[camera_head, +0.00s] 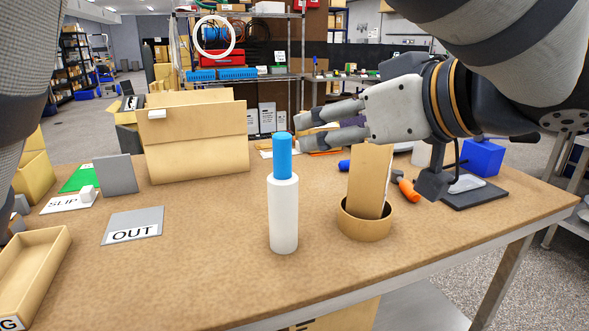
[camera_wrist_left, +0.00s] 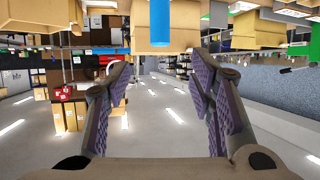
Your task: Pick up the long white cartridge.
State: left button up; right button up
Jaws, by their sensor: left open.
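The long white cartridge (camera_head: 283,215) stands upright on the brown table in the head view, with a narrower blue cylindrical part (camera_head: 283,155) at its top. In the left wrist view, which looks upside down, the open fingers (camera_wrist_left: 165,95) stand wide apart. A blue cylinder (camera_wrist_left: 160,25) shows between and beyond them at the top.
A tan ring-shaped holder (camera_head: 362,225) with an upright cardboard piece (camera_head: 368,180) stands right of the cartridge. An open cardboard box (camera_head: 197,145) is behind left. A grey OUT plate (camera_head: 132,228) and a tan tray (camera_head: 30,270) lie left. The table front is clear.

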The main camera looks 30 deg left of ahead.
aim_at(288, 141)
pick_arm(q)
jog(key=x, duration=1.1)
jog(key=shift+f, duration=0.2)
grip_shut()
